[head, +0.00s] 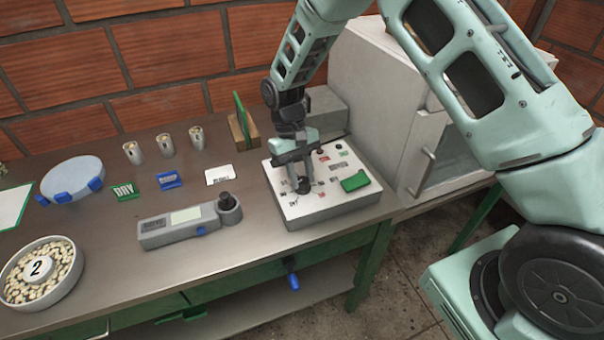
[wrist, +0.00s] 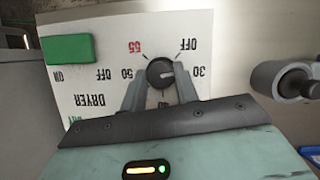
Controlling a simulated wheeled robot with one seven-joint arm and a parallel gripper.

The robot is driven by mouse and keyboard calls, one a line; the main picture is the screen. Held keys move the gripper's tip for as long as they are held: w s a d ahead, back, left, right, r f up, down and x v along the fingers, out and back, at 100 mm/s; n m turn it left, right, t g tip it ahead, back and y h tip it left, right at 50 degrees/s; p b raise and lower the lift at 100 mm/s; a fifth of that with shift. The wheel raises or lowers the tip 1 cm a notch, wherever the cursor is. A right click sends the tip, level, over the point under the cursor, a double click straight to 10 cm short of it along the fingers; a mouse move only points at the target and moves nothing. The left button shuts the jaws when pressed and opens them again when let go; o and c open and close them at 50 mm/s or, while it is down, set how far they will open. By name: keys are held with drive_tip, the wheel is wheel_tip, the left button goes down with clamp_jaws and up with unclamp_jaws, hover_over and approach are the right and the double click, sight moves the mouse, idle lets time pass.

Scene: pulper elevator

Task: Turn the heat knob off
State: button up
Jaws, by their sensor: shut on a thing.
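The heat knob (wrist: 161,72) is a round black dial on a white control panel (wrist: 92,25), which appears upside down in the wrist view. Labels 30, 40, 50, 55 (in red) and OFF ring the knob. A pale mark on it points right, roughly toward 30. My gripper (wrist: 161,84) has its two grey fingers on either side of the knob and is shut on it. In the head view my gripper (head: 302,187) reaches down onto the panel (head: 338,208), and the knob is mostly hidden there.
A green rocker switch (head: 355,182) sits on the panel. A white dryer cabinet (head: 372,85) stands behind right. A grey handheld meter (head: 182,222), a bowl of beans (head: 72,275) and several small cups lie left on the metal table (head: 240,262).

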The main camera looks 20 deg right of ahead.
drive_tip(key=n+h, duration=0.1)
drive_tip(key=n, duration=0.2)
drive_tip(key=n+t+h, duration=0.1)
drive_tip(key=n, duration=0.2)
drive_tip(key=shift+a+n, duration=0.15)
drive_tip(key=shift+n, duration=0.25)
drive_tip(key=shift+s+h, duration=0.1)
drive_tip(key=shift+h, duration=0.2)
drive_tip(key=o, duration=1)
drive_tip(key=shift+t, duration=0.3)
drive_tip(key=b+v, duration=0.3)
drive_tip(key=v, duration=1.4)
drive_tip(key=shift+r, duration=0.2)
